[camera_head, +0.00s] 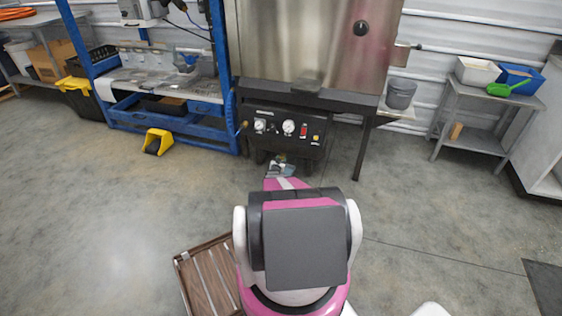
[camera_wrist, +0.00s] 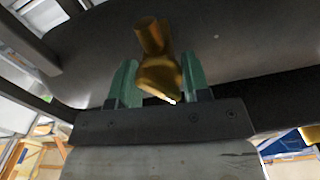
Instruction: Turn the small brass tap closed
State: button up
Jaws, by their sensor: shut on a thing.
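The small brass tap (camera_wrist: 158,72) shows in the wrist view, with its stem rising to a dark surface above. My gripper (camera_wrist: 157,82) has its two green fingers on either side of the tap's handle and is shut on it. In the head view my gripper (camera_head: 279,166) is at the underside of the black control panel (camera_head: 285,127) of the steel hopper (camera_head: 300,45). My own arm and the panel hide most of the tap there, so its angle cannot be told from that view.
The panel carries gauges and a red switch. A grey bucket (camera_head: 401,93) stands to the right of the hopper. A blue rack (camera_head: 170,120) and a yellow floor piece (camera_head: 158,141) are at left.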

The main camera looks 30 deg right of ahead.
dwell(0.3)
jog(key=o, duration=0.9)
jog(key=v, duration=1)
jog(key=shift+s+a, duration=0.25)
jog(key=shift+s, duration=0.05)
